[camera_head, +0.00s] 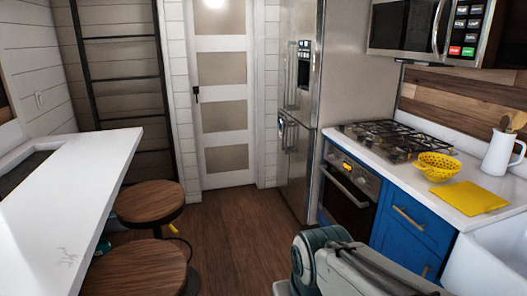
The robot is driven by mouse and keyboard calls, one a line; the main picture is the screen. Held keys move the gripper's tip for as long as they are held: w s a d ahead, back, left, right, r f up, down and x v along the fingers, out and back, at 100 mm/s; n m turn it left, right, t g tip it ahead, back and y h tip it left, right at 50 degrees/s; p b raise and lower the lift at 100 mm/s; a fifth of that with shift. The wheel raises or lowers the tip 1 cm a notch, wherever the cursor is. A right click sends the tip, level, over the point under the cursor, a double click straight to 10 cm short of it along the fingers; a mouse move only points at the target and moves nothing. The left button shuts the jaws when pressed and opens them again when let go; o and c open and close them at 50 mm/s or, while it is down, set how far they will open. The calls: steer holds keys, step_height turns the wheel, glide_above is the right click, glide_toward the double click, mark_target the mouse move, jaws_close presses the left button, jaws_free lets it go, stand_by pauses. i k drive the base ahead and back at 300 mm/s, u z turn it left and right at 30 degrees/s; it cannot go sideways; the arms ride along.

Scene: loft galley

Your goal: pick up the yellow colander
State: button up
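The yellow colander (437,167) sits upright on the white counter on the right, between the gas cooktop and a yellow cloth. Holes show in its side. My arm shows at the bottom centre right, grey and teal, well below and to the left of the colander. My gripper is not in view, so I cannot see whether it holds anything.
The yellow cloth (468,197) lies flat in front of the colander. A white pitcher (500,154) with utensils stands right of it. The gas cooktop (385,138) is behind left. A microwave (410,28) hangs above. Two stools (150,202) stand left; the wooden floor (235,225) between is clear.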

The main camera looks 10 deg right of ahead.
mark_target(434, 170)
steer(key=u, duration=0.05)
steer(key=i, duration=1.55)
steer(key=z, duration=0.55)
steer(key=i, duration=1.35)
steer(key=z, duration=1.85)
steer(key=i, duration=0.8)
steer(key=z, duration=0.6)
